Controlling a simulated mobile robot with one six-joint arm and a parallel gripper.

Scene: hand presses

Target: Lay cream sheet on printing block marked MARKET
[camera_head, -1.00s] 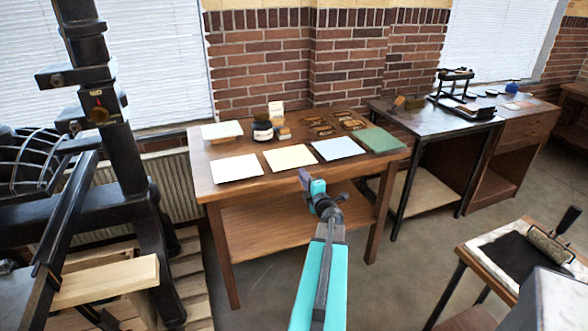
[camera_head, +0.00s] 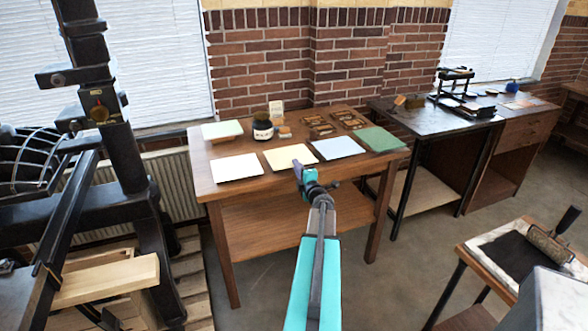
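The cream sheet (camera_head: 284,155) lies flat on the wooden table, between a white sheet (camera_head: 237,168) and a pale blue sheet (camera_head: 337,147). My gripper (camera_head: 297,166) is at the table's front edge and overlaps the cream sheet's near right corner in this view. I cannot tell whether it touches the sheet, and its fingers are too small to read as open or shut. Several dark printing blocks with tan lettering (camera_head: 319,126) stand at the back of the table. Their words are too small to read, so I cannot tell which is marked MARKET.
The wooden table (camera_head: 222,189) also bears a stack with a pale green top (camera_head: 222,130), a dark jar (camera_head: 263,130) and a green mat (camera_head: 377,139). A large black press (camera_head: 112,135) stands at left. A dark side table (camera_head: 425,122) stands at right.

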